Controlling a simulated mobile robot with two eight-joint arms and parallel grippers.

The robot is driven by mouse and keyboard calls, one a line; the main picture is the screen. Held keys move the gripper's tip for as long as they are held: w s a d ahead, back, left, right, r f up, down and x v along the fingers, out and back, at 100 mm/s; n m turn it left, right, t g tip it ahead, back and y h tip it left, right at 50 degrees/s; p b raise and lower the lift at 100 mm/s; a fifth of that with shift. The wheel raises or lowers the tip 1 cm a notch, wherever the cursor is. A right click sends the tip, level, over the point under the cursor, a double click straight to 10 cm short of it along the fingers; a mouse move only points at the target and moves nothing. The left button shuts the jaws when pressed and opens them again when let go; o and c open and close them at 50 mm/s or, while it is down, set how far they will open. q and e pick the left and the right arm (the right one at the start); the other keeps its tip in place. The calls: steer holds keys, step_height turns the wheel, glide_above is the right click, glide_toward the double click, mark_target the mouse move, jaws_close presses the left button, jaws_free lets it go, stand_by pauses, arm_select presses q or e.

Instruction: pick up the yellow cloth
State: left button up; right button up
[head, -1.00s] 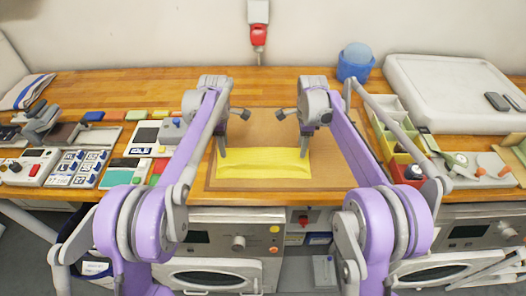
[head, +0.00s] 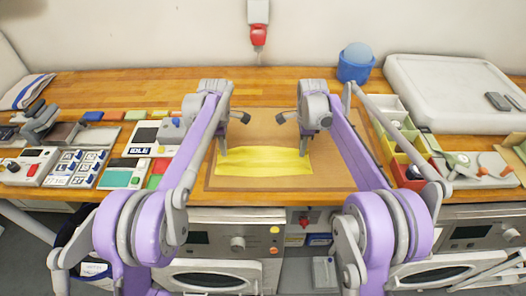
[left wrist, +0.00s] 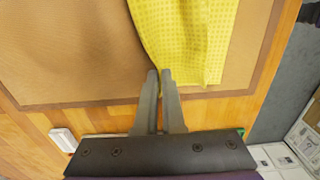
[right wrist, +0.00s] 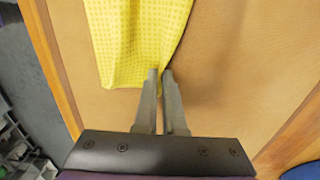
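The yellow cloth (head: 264,162) is spread wide over a brown mat. My left gripper (head: 223,150) is at its far left corner, and my right gripper (head: 304,151) is at its far right corner. In the left wrist view the fingers (left wrist: 159,73) are close together, with the cloth (left wrist: 190,35) drawn to a point between the tips. In the right wrist view the fingers (right wrist: 160,73) are likewise closed on the cloth's other corner (right wrist: 135,40). The cloth hangs or slopes from these corners; whether its near edge touches the mat I cannot tell.
The brown mat (head: 340,175) lies on the wooden worktop (head: 255,88). Switch boxes and small panels (head: 125,172) stand to the left. Parts bins (head: 402,140), a blue tub (head: 355,62) and a large white tray (head: 450,90) stand to the right. The worktop behind the mat is clear.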

arm_select(q)
jaws_close()
arm_select(e)
steer(key=shift+r, duration=0.1)
jaws_close()
